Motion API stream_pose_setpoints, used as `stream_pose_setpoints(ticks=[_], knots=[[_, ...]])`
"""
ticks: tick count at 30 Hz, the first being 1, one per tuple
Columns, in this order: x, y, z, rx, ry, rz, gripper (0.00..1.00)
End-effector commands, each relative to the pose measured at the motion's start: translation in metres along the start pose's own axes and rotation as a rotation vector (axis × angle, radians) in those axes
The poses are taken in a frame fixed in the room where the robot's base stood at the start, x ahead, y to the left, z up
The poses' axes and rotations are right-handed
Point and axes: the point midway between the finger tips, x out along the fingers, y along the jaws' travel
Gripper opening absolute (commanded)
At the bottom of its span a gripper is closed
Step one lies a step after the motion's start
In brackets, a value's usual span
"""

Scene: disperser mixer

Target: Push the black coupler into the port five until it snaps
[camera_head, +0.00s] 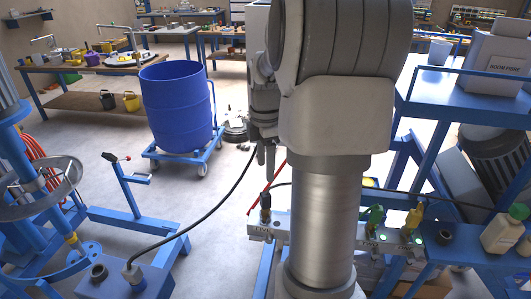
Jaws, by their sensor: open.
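A rail of ports (282,226) runs behind my arm, with small labels too small to read surely. A black coupler (265,201) stands roughly upright at the left port. Whether it is fully seated I cannot tell. My gripper (265,155) points down just above this coupler, open and apart from it as far as I can see. My arm hides the middle of the rail and its ports. A green coupler (375,217) and a yellow coupler (412,219) stand at ports to the right of my arm.
A black hose (205,219) arcs from a blue box (128,281) up behind my gripper. A thin red line (268,188) slants beside the black coupler. A blue drum (180,108) stands on a dolly behind. A white bottle (502,230) stands at right.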

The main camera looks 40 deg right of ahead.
Motion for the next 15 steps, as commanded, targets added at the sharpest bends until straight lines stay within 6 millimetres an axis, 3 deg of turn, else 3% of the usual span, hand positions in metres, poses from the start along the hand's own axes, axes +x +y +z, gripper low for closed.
stream_pose_setpoints(ticks=[6,15], knots=[[-0.028,0.000,0.000,0.001,0.000,0.002,0.69],[-0.034,0.000,0.000,0.000,0.001,-0.001,0.69]])
